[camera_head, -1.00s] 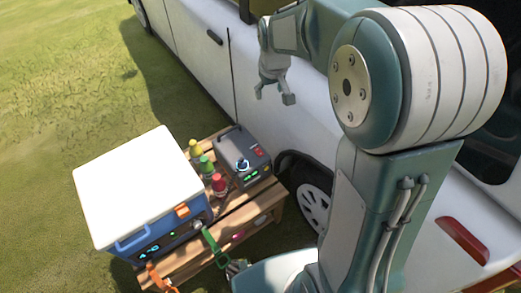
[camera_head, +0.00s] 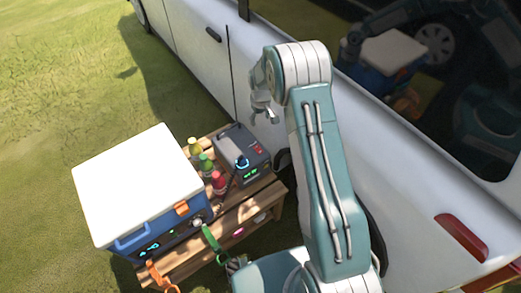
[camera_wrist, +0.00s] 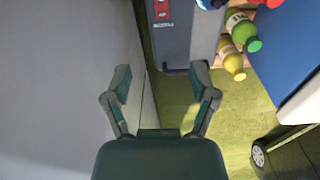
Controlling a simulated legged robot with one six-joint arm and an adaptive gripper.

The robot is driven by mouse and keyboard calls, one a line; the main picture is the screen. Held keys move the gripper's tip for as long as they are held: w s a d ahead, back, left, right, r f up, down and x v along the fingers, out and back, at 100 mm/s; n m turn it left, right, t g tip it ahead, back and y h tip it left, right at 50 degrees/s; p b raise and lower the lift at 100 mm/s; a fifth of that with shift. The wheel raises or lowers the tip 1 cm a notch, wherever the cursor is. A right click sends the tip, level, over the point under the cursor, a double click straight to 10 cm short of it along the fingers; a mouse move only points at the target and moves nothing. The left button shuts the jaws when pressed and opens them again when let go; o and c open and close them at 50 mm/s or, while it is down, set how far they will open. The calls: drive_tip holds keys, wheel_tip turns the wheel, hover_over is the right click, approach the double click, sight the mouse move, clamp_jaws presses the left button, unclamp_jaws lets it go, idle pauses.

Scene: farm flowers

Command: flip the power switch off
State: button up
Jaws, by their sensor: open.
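The grey power unit (camera_head: 236,148) stands on the right end of the wooden bench, with a green lit display and a blue part on its front. A small red switch (camera_head: 258,150) sits near its right edge; whether it is on or off is too small to tell. In the wrist view the unit's grey casing (camera_wrist: 184,45) is at the top centre with the red switch panel (camera_wrist: 162,12) near the top edge. My gripper (camera_head: 266,112) is above and behind the unit, beside the van. In the wrist view my gripper (camera_wrist: 160,82) is open and empty, apart from the unit.
A blue cooler (camera_head: 128,200) with a white lid stands on the left of the bench (camera_head: 243,213). Several bottles (camera_head: 206,166) stand between cooler and unit. The white van (camera_head: 345,120) is close on the right. Green (camera_head: 212,240) and orange (camera_head: 160,277) handled tools are at the front.

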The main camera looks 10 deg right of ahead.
hover_over(261, 152)
wheel_tip(261, 152, down, 9)
drive_tip(key=shift+n+g, duration=0.3)
wheel_tip(261, 152, down, 11)
drive_tip(key=shift+a+f, duration=0.1)
clamp_jaws()
